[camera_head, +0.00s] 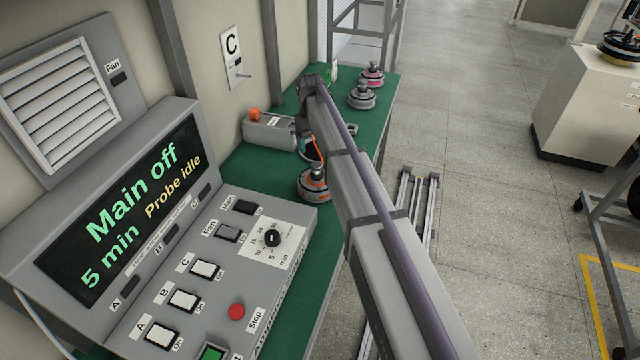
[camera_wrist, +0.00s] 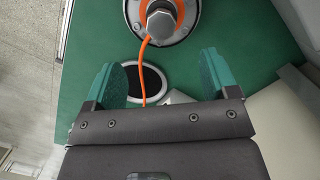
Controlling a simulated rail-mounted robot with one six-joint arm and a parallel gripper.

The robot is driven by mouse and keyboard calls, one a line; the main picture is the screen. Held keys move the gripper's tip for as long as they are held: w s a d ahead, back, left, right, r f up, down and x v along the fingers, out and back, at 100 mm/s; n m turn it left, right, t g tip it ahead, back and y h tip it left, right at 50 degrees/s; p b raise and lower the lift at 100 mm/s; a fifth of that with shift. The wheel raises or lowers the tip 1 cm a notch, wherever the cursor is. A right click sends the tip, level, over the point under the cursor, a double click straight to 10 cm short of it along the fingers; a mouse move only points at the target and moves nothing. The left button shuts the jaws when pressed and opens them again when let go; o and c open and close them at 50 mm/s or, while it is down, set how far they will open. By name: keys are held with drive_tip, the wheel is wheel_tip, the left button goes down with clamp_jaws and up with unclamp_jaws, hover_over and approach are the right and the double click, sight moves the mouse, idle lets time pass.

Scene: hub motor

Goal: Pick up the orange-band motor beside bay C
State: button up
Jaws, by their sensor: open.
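The orange-band motor (camera_head: 314,188) stands upright on the green bench, just past the right end of the control panel. In the wrist view the orange-band motor (camera_wrist: 181,27) shows from above at the top edge, partly cut off, with a grey shaft. An orange cable runs from it down between my fingers. My gripper (camera_wrist: 162,78) is open, with teal fingers spread above the bench. The motor lies beyond the fingertips, and no motor is between them. In the head view my arm mostly hides the gripper.
A dark round pad (camera_wrist: 147,85) with a pale rim lies on the bench. A grey box with an orange button (camera_head: 269,129) stands near the wall. A grey motor (camera_head: 362,96) and a pink-band motor (camera_head: 373,75) stand farther back. The control panel (camera_head: 190,285) fills the front left.

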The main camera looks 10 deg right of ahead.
sight(316, 163)
drive_tip(key=f+b, duration=0.3)
drive_tip(key=s+f+b, duration=0.1)
drive_tip(key=f+b, duration=0.3)
drive_tip(key=s+f+b, duration=0.1)
drive_tip(key=f+b, duration=0.2)
drive_tip(key=f, duration=0.1)
drive_tip(key=shift+d+b, duration=0.1)
drive_tip(key=shift+b, duration=0.25)
drive_tip(key=shift+r, duration=0.25)
clamp_jaws()
